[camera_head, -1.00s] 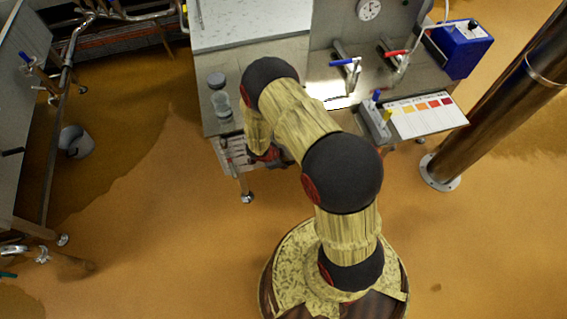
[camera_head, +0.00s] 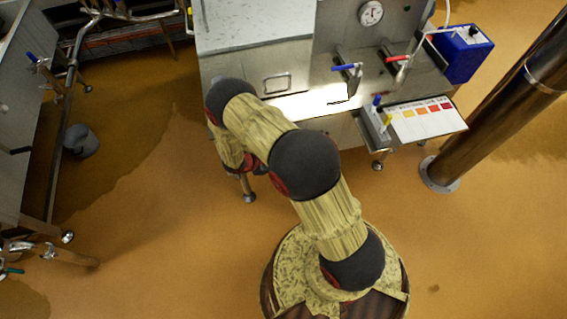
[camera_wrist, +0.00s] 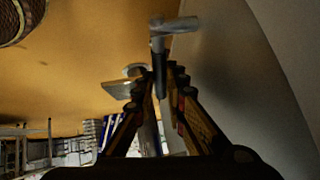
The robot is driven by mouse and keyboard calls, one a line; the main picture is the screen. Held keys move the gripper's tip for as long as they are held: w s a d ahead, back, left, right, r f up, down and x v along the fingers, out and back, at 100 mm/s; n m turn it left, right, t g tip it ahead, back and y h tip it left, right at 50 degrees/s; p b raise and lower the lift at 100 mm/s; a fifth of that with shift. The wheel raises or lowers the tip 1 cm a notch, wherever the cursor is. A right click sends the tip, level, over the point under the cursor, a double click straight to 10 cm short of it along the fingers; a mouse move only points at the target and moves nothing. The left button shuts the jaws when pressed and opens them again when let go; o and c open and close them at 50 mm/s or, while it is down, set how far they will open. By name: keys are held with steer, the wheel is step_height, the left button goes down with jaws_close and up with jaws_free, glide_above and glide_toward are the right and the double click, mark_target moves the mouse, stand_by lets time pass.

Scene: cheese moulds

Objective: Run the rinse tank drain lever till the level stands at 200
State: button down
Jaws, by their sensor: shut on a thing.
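In the wrist view my gripper (camera_wrist: 158,90) has its fingers drawn together on the dark grip of a lever (camera_wrist: 159,78), which I take to be the drain lever. A grey crosspiece (camera_wrist: 176,25) joins the far end of its stem. In the head view my bent arm hides the gripper and the lever. A steel tank-like unit (camera_head: 255,28) stands at the top centre, partly behind my arm. I cannot make out a water level or a reading of 200 in either view.
A blue-handled valve (camera_head: 346,67), a red-handled valve (camera_head: 398,58), a round dial (camera_head: 371,13) and a blue box (camera_head: 462,54) sit to the right. A dark pole (camera_head: 500,100) rises at the right. Open floor lies left of my base.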

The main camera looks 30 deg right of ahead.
stand_by(0.3)
steer(key=c, duration=1.9)
jaws_free()
steer(key=shift+o, duration=0.5)
step_height(320, 180, up, 10)
